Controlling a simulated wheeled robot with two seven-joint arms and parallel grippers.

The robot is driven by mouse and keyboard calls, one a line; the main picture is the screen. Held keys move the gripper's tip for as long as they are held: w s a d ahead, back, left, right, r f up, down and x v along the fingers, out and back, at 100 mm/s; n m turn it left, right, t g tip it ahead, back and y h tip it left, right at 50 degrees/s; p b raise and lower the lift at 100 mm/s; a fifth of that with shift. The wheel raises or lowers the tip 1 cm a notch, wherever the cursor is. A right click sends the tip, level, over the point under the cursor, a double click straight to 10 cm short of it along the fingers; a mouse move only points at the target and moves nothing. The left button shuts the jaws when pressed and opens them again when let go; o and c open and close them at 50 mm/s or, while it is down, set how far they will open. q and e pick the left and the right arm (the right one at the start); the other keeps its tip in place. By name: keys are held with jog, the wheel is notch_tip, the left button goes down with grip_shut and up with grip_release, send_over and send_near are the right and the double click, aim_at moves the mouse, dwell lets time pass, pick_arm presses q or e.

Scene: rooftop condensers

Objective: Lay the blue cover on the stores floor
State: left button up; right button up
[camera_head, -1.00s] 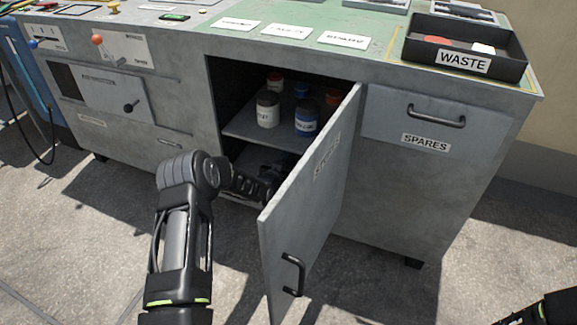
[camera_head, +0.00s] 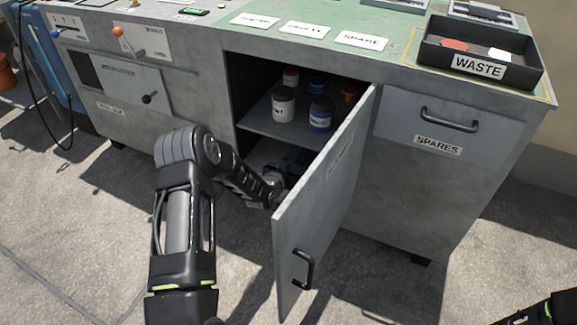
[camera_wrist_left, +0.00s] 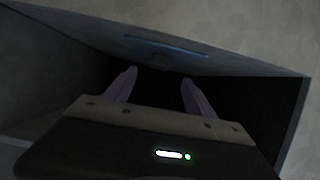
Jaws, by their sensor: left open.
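My left arm reaches into the lower part of the open cabinet, and its wrist (camera_head: 262,188) shows left of the door. The head view hides the fingertips behind the door. In the left wrist view my left gripper (camera_wrist_left: 158,85) is open, with nothing visible between its fingers. A thin, dim blue strip (camera_wrist_left: 168,47) lies flat beyond the fingertips; it may be the blue cover, but it is too dark to be sure.
The grey cabinet door (camera_head: 320,195) stands open close to the right of my left wrist. A shelf (camera_head: 258,121) above holds several bottles, including a white jar (camera_head: 283,104). A SPARES drawer (camera_head: 430,118) is shut. A WASTE tray (camera_head: 478,68) sits on top.

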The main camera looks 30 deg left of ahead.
pick_arm(q)
jog(key=shift+p+v, duration=0.75)
jog(key=shift+v, duration=2)
jog(key=shift+c, duration=0.3)
